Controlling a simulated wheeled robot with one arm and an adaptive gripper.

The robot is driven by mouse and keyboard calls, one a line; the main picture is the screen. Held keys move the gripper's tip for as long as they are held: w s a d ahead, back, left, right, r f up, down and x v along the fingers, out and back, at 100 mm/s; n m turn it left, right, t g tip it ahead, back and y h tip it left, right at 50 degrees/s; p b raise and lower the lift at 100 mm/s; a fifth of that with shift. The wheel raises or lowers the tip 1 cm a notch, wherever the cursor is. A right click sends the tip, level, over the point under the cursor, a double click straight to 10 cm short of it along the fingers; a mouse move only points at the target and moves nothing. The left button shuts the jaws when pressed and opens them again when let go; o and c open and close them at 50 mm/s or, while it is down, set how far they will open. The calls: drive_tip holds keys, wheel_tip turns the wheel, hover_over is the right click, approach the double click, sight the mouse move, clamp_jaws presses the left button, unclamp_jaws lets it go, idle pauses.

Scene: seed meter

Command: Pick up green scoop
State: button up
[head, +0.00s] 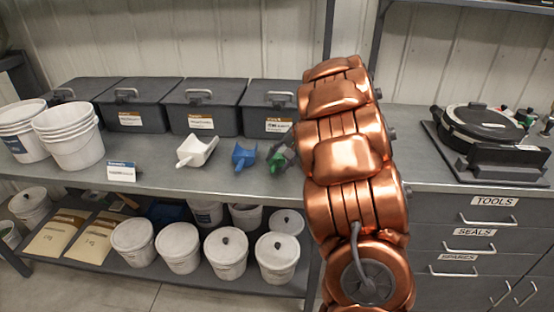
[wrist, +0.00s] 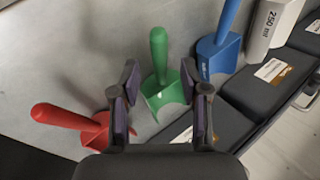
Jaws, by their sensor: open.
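The green scoop (wrist: 158,72) lies on the grey bench top. In the wrist view its handle points up the picture, and its bowl is between the two fingers, with space on both sides. My gripper (wrist: 160,84) is open and empty, and no finger visibly touches the scoop. In the head view the green scoop (head: 277,162) is partly hidden by my gripper (head: 285,151) at the left of my copper arm. I cannot tell the height of the fingers above the bench.
A blue scoop (wrist: 221,52) and a white 250 ml scoop (wrist: 268,28) lie on one side of it, a red scoop (wrist: 82,126) on the other. Dark lidded boxes (head: 215,105) stand behind. Bare bench (head: 150,180) is in front.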

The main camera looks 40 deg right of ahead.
sight(275, 164)
drive_tip(key=shift+x, duration=1.7)
drive_tip(key=shift+w, duration=0.1)
drive_tip(key=shift+c, duration=0.3)
clamp_jaws()
